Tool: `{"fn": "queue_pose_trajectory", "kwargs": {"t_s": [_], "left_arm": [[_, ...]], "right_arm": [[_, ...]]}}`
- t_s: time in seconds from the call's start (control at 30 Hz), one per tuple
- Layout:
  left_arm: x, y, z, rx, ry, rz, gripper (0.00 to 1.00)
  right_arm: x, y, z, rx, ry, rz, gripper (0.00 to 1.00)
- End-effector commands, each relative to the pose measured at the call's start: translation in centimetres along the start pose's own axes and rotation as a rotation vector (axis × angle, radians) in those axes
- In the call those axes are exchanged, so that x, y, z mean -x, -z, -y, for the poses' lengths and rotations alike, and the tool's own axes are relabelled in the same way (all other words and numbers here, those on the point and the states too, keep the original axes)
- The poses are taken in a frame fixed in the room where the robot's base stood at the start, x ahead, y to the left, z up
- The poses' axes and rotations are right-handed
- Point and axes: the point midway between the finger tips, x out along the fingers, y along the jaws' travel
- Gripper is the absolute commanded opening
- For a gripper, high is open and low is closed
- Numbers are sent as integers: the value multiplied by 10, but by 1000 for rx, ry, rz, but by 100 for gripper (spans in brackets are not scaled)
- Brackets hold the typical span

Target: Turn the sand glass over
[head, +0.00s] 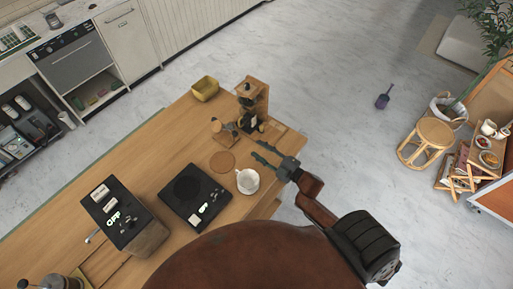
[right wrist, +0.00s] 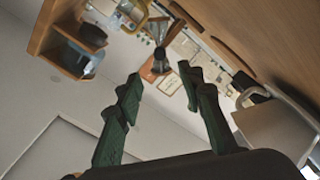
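A small wooden-capped object (head: 217,127), which looks like the sand glass, stands on the counter left of the wooden stand. Its glass is too small to make out. In the right wrist view a narrow-waisted shape with a brown end (right wrist: 157,67) shows beyond the fingers, apart from them; it seems to be the same thing. My right gripper (head: 264,152) is at the counter's right part, near the white cup (head: 247,181). It is open and empty, and its spread green fingers fill the right wrist view (right wrist: 160,95). My left gripper is not in view.
The wooden stand (head: 256,92) is close behind my right gripper. A round brown coaster (head: 222,161), a black scale (head: 193,194) and a black box reading OFF (head: 117,213) lie to the left. A yellow container (head: 205,88) is at the far edge.

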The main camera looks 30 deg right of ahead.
Motion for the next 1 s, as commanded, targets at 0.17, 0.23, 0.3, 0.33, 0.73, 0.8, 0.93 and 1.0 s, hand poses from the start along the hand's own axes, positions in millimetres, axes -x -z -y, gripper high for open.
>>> {"fn": "queue_pose_trajectory", "kwargs": {"t_s": [0.17,0.23,0.3,0.33,0.73,0.8,0.93,1.0], "left_arm": [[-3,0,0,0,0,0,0],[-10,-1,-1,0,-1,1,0],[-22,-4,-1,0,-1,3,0],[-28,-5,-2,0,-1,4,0],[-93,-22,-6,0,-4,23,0],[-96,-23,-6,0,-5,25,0],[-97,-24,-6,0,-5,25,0],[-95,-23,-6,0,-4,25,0]], "right_arm": [[-1,0,0,34,0,-2,35],[-4,0,1,134,0,-7,35],[-9,0,2,312,-1,-15,35],[-12,1,3,412,0,-18,35],[-36,1,4,1768,-4,-9,35],[-37,2,3,1879,-2,-4,35],[-42,2,-1,1966,-2,2,35],[-48,3,-2,1972,-2,2,35]]}}
